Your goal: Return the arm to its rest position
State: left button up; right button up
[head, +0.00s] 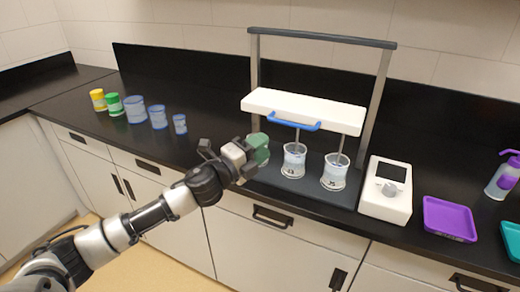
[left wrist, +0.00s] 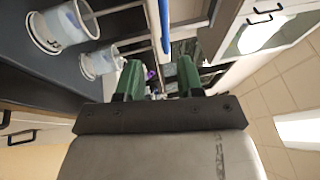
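My left arm (head: 165,207) reaches in from the lower left of the head view. Its gripper (head: 260,149) has green fingers and hangs at the counter's front, left of the stirring stand. In the left wrist view, the gripper (left wrist: 159,78) shows its two green fingers apart, with nothing held between them. Two clear beakers, a left one (head: 294,161) and a right one (head: 333,172), stand under the stand's white bar; they also show at the upper left of the wrist view. My right gripper is not in view.
The stand has a white bar (head: 300,108) with a blue handle (head: 293,124). Right of it are a white device (head: 386,190), a purple tray (head: 449,219), a teal tray (head: 512,240) and a bottle (head: 500,183). Blue cups and yellow (head: 97,100) and green (head: 114,105) jars stand at left.

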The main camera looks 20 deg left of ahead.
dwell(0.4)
pick_arm(q)
jog(key=s+d+f+n+g+y, duration=0.2)
jog(key=s+f+n+g+y, duration=0.2)
jog(key=s+f+n+y, duration=0.7)
jog(key=s+d+f+n+g+h, duration=0.1)
jog(key=s+f+n+g, duration=0.45)
jog(key=s, duration=0.65)
jog(key=s+d+f+n+g+h, duration=0.15)
jog(key=s+f+n+g, duration=0.45)
jog(key=s, duration=0.6)
jog(key=s+f+x, duration=0.1)
jog(key=s+x, duration=0.2)
jog(key=x, duration=1)
jog(key=s+x, duration=0.3)
jog(key=x, duration=1.1)
jog(key=s+a+f, duration=0.1)
jog(key=s+f, duration=0.7)
jog(key=s+a+f+m+g, duration=0.1)
jog(key=s+a+f, duration=0.1)
jog(key=s+f, duration=0.5)
jog(key=shift+s+a+f, duration=0.3)
jog(key=shift+s+f, duration=0.05)
jog(key=shift+s, duration=0.3)
